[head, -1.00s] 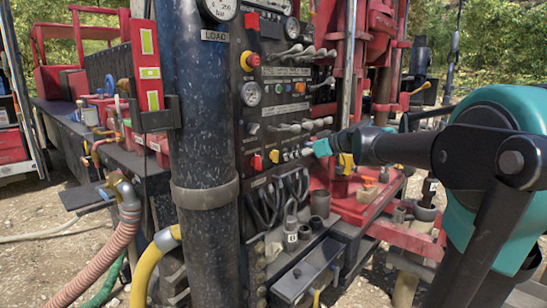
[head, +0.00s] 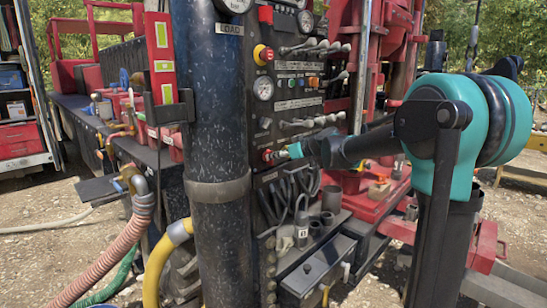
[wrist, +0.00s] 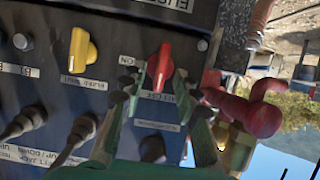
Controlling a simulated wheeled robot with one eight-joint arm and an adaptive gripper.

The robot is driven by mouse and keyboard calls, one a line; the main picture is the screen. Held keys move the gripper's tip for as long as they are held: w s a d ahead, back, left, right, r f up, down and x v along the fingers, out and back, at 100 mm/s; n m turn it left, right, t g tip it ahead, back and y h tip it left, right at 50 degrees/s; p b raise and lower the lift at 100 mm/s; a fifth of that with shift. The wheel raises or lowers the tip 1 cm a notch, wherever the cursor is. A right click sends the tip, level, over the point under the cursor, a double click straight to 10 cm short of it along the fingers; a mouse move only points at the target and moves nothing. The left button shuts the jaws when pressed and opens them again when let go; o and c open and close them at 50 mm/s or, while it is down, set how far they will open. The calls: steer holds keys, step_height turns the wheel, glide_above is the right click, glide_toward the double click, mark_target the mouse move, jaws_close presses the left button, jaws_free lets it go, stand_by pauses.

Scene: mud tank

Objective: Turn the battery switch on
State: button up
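The red switch knob (wrist: 160,66) sits on the dark control panel, with an "ON" label (wrist: 131,61) at its left in the wrist view. In the head view, the red knob (head: 267,155) is low on the panel's left side. My gripper (head: 287,152) is right beside it there. In the wrist view, my gripper (wrist: 157,88) has its two fingers apart, one on each side of the knob. I see a gap between each finger and the knob; whether a fingertip touches it is unclear. The fingers partly cover the label below the knob.
A thick dark column (head: 208,110) stands left of the panel in the head view. Levers (head: 310,122) project above my gripper. A red fitting (wrist: 250,108) is close at right.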

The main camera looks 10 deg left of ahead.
steer(key=shift+x, duration=0.8)
jaws_close()
steer(key=shift+w+d+f+m+g+y, duration=0.2)
steer(key=shift+m+g+y, duration=0.65)
steer(key=shift+m, duration=1.4)
steer(key=shift+w+d+f+m+g+y, duration=0.1)
steer(key=shift+f+m+g+y, duration=0.15)
steer(key=shift+m+y, duration=1.55)
steer(key=shift+w+d+f+m+g+y, duration=0.15)
steer(key=shift+m+g+y, duration=0.5)
steer(key=shift+m, duration=2)
